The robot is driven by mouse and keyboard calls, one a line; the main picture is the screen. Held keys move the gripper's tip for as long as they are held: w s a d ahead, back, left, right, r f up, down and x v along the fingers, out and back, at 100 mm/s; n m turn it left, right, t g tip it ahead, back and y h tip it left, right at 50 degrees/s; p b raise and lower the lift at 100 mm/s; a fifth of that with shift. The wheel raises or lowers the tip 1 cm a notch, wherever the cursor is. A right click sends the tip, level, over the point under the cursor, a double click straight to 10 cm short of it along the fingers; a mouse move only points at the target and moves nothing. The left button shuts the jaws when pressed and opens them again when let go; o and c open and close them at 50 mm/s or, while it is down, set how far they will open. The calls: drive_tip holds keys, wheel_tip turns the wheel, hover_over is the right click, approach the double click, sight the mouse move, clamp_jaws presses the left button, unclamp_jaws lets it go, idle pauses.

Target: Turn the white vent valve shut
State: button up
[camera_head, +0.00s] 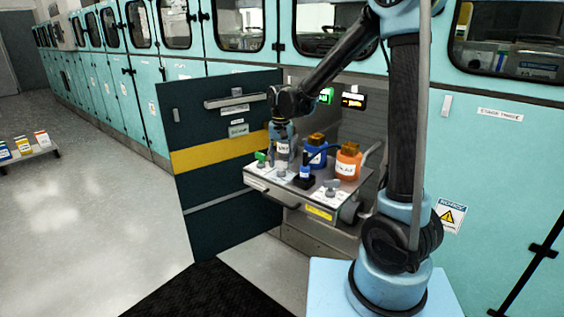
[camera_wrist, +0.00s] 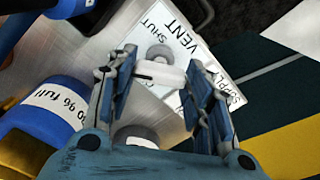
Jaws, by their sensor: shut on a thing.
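The white vent valve handle (camera_wrist: 160,73) lies between the two blue fingers of my gripper (camera_wrist: 161,82) in the wrist view, and the gripper is shut on it. A grey round knob (camera_wrist: 160,51) sits beside the handle, over a white label plate (camera_wrist: 186,46) that reads "VENT", "SHUT" and "SUPPLY". The handle lies crosswise between the fingers. In the head view my gripper (camera_head: 282,140) points down over the left part of the valve shelf (camera_head: 268,192). I cannot make out the white handle there.
A blue bottle (camera_head: 316,154) and an orange bottle (camera_head: 348,163) stand on the shelf right of my gripper. A dark open door (camera_head: 222,205) stands left.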

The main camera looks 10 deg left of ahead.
drive_tip(key=m, duration=0.6)
drive_tip(key=shift+m, duration=0.4)
idle(0.3)
drive_tip(key=o, duration=1)
drive_tip(key=shift+o, duration=0.2)
wheel_tip(320, 180, up, 12)
